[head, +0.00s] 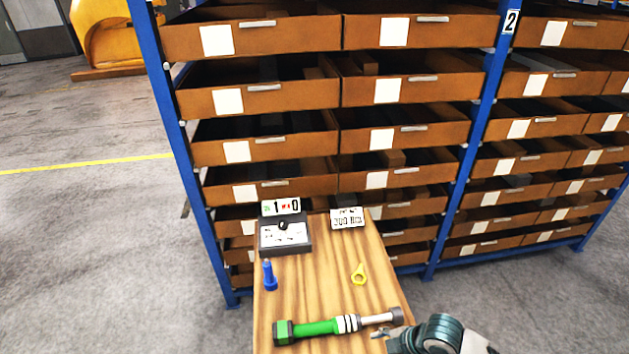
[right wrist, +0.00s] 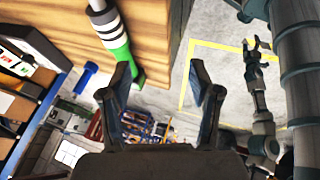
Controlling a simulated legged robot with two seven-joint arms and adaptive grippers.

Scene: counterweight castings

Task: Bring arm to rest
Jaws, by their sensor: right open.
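My right gripper (head: 392,336) is at the lower right of the head view, by the right edge of the wooden table (head: 330,270). In the right wrist view its two fingers (right wrist: 160,70) are spread with nothing between them. A green tool (head: 318,328) with white-and-black bands and a grey metal end lies on the table, its metal end close to the gripper. It also shows in the right wrist view (right wrist: 107,30), apart from the fingers. My other arm's small gripper (right wrist: 259,48) appears at the right of that view; its jaw state is unclear.
A blue bolt-like piece (head: 269,275), a yellow ring-ended piece (head: 358,273), a dark box with a counter sign (head: 285,236) and a label plate (head: 347,217) are on the table. A blue-framed drawer rack (head: 172,110) stands behind.

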